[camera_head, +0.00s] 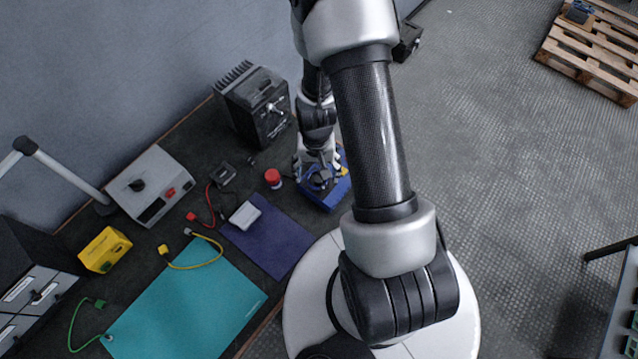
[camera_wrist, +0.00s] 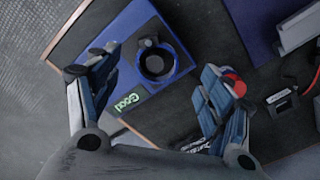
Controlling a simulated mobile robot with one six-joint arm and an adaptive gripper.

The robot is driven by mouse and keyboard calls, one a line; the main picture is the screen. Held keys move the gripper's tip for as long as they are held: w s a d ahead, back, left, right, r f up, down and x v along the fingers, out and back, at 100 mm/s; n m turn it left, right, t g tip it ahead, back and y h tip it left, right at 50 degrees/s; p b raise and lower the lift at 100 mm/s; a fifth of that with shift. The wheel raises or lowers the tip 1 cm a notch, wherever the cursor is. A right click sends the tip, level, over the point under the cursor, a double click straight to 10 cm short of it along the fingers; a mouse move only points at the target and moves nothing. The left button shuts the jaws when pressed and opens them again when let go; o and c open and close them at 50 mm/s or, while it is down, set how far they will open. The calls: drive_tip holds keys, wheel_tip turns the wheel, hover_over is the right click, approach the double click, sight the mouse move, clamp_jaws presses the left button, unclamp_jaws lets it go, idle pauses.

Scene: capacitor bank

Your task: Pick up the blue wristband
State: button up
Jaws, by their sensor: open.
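A ring-shaped, dark band with a small block at its edge (camera_wrist: 155,63) looks like the wristband. It lies in a blue tray (camera_wrist: 117,92) with a green "Good" label in the wrist view.
A red-topped round container (camera_head: 272,178) stands left of the tray. A black finned unit (camera_head: 255,105) stands behind. A purple mat (camera_head: 270,238) with a white box (camera_head: 245,214), red and yellow cords, and a teal mat (camera_head: 185,305) lie further left.

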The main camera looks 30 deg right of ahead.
sight(317, 182)
drive_tip(key=shift+s+f+b, duration=0.15)
drive_tip(key=shift+f+b, duration=0.85)
drive_tip(key=shift+f, duration=1.8)
drive_tip(key=shift+r, duration=0.1)
drive_tip(key=shift+c, duration=0.3)
drive_tip(key=c, duration=0.9)
drive_tip(key=shift+r, duration=0.15)
wheel_tip(317, 182, up, 20)
drive_tip(key=p, duration=0.6)
